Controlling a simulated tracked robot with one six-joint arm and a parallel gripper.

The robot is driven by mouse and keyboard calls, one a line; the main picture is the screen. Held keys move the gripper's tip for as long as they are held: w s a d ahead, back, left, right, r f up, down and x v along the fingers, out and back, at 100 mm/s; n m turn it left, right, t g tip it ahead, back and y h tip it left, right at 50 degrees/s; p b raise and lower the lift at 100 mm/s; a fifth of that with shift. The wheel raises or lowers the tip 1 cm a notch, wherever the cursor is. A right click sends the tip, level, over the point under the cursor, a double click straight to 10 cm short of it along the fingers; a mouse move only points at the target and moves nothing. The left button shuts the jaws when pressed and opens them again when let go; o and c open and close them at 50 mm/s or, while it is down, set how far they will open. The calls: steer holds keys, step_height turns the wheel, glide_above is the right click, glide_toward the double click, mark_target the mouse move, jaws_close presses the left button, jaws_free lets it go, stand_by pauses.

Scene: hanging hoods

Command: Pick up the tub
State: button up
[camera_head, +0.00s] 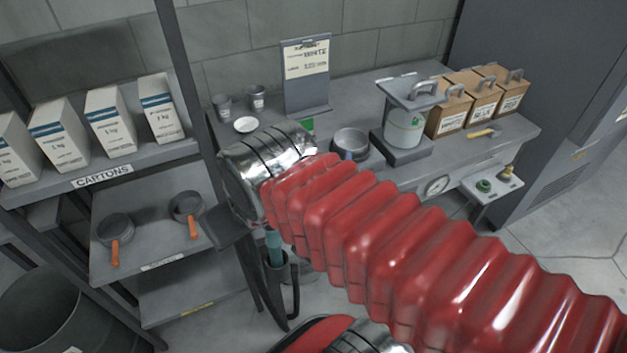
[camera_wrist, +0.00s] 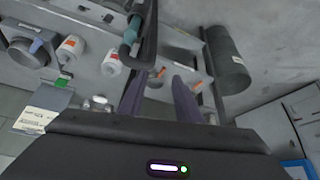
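The container that best fits the tub (camera_head: 404,130) is pale with a green mark. It stands on a dark grey base on the bench in the head view, under a grey flared top with a handle. I cannot pick it out surely in the wrist view. My gripper (camera_wrist: 160,92) shows two dark purple fingers spread apart in the wrist view, with nothing seen held between them. In the head view my gripper's fingers are not clearly seen; my red-sleeved arm covers the middle, left of and in front of the container.
Brown boxes (camera_head: 466,105) stand right of the container, and a round grey pan (camera_head: 351,143) left of it. A sign (camera_head: 306,75) stands behind. The left rack holds white cartons (camera_head: 110,120) and orange-handled pans (camera_head: 115,230). A dark bin (camera_wrist: 228,60) shows in the wrist view.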

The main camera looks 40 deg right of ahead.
steer(key=shift+o, duration=0.4)
steer(key=shift+o, duration=1.4)
steer(key=shift+f, duration=0.2)
steer(key=shift+o, duration=1.4)
step_height(320, 180, down, 7)
steer(key=w+d+m+g+y, duration=0.2)
steer(key=m+y, duration=0.1)
steer(key=m, duration=0.6)
steer(key=shift+w+d+f+g+y, duration=0.2)
steer(key=shift+w+g+y, duration=0.1)
steer(key=shift+y, duration=0.1)
steer(key=w+d+f+m+t+y, duration=0.1)
steer(key=w+d+f+m+t, duration=0.25)
steer(key=d+m, duration=0.45)
steer(key=w+d+f+m+t+y, duration=0.15)
steer(key=d+f+m+t, duration=0.25)
steer(key=d+m, duration=0.5)
steer(key=s+d+f+m+t+h, duration=0.1)
steer(key=s+d+f+m+h, duration=0.1)
steer(key=d+m, duration=0.2)
steer(key=s+d+f+m+t+h, duration=0.2)
steer(key=d+m, duration=0.3)
steer(key=d, duration=0.4)
steer(key=shift+f+h, duration=0.4)
steer(key=shift+h, duration=0.15)
steer(key=shift+w, duration=0.2)
